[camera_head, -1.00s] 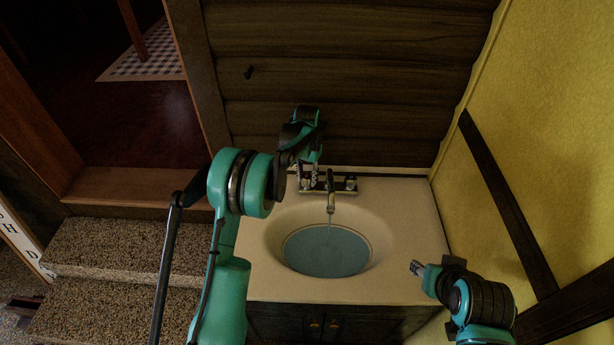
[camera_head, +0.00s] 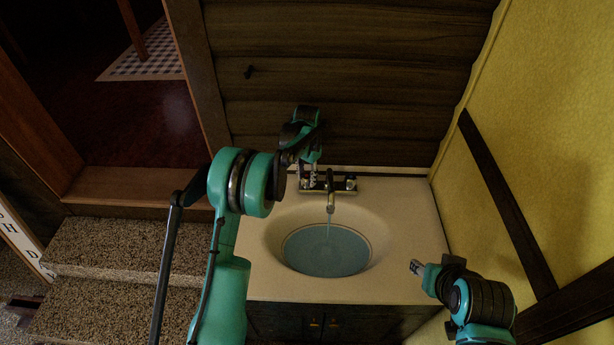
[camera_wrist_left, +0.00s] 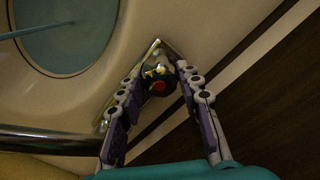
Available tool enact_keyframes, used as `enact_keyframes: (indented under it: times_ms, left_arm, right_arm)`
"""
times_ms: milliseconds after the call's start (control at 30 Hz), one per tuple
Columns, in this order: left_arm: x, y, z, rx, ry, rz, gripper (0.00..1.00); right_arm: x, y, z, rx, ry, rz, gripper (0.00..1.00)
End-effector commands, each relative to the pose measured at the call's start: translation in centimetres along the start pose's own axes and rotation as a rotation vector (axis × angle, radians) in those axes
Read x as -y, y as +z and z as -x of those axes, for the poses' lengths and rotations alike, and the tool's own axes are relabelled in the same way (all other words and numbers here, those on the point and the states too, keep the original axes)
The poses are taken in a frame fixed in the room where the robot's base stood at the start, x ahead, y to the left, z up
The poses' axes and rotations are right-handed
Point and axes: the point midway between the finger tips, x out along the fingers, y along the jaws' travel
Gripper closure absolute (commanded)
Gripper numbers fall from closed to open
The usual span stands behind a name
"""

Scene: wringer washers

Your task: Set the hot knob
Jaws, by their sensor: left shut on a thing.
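The hot knob (camera_wrist_left: 158,86) is dark with a red centre and sits on the chrome faucet base (camera_wrist_left: 155,50). My left gripper (camera_wrist_left: 160,72) is shut on this knob, with one finger on each side of it. In the head view my left gripper (camera_head: 307,181) reaches down to the left end of the faucet and mostly hides the knob. The faucet spout (camera_head: 330,186) stands right of it, with water running into the basin. My right gripper (camera_head: 416,267) is over the counter's right side, apart from the faucet; its opening is too small to tell.
The sink basin (camera_head: 327,250) holds bluish water. The second knob (camera_head: 351,184) is at the faucet's right end. A wooden wall (camera_head: 370,90) rises behind the counter (camera_head: 285,288), and a yellow wall (camera_head: 560,150) stands at right. Carpeted steps (camera_head: 110,250) are at left.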

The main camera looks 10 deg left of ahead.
Motion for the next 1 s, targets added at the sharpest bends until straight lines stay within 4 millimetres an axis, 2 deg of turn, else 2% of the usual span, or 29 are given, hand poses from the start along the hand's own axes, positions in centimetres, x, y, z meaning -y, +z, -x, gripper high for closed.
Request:
enact_keyframes:
  times_ms: [900, 933, 1000]
  left_arm:
    - [0.01, 0.02, 0.00, 0.000, 0.000, 0.001, 0.94]
    - [0.01, 0.02, 0.00, 0.000, 0.000, 0.001, 0.60]
    - [0.01, 0.02, 0.00, 0.000, 0.000, 0.001, 0.46]
  right_arm:
    - [0.00, 0.00, 0.00, 0.000, 0.000, 0.000, 0.60]
    - [0.00, 0.00, 0.00, 0.000, 0.000, 0.000, 0.60]
    - [0.00, 0.00, 0.00, 0.000, 0.000, 0.000, 0.60]
